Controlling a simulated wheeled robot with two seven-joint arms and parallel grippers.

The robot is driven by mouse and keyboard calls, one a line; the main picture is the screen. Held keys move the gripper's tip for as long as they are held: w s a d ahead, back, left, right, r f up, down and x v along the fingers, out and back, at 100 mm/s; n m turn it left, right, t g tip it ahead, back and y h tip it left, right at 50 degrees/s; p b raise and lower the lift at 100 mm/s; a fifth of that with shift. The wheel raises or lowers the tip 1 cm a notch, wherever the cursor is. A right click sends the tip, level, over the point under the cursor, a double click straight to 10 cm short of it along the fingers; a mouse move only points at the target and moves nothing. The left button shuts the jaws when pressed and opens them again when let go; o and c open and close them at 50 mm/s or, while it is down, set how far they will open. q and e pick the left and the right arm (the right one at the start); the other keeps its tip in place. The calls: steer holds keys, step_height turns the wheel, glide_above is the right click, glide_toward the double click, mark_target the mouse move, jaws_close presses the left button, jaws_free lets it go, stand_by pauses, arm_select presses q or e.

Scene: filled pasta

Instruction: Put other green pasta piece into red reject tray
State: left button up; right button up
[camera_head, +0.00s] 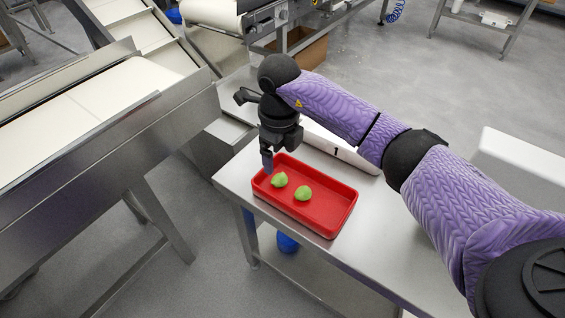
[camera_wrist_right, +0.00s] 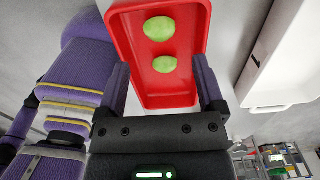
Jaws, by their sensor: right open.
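The red reject tray (camera_head: 328,222) sits on a steel table in the head view and fills the upper middle of the right wrist view (camera_wrist_right: 123,35). Two green pasta pieces lie inside it, a left one (camera_head: 279,180) and a right one (camera_head: 303,193). Both also show in the right wrist view, one higher (camera_wrist_right: 159,28) and one lower (camera_wrist_right: 164,64). My right gripper (camera_head: 267,161) is above the tray's left end, near the left piece. In the wrist view its fingers (camera_wrist_right: 160,88) are apart with nothing held between them. My left gripper is not in view.
A white bin (camera_head: 340,150) marked 1 stands behind the tray, partly hidden by my right arm. A conveyor (camera_head: 100,110) with steel sides runs along the left. The steel table (camera_head: 385,245) is clear right of the tray.

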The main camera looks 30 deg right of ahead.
mark_target(280, 177)
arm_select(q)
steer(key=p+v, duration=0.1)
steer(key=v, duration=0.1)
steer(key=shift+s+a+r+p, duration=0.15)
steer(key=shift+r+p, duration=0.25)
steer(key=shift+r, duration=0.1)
arm_select(e)
step_height(280, 177, up, 5)
steer(key=shift+r, duration=0.2)
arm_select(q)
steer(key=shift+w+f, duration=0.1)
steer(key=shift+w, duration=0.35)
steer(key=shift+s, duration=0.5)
arm_select(e)
steer(key=shift+f, duration=0.1)
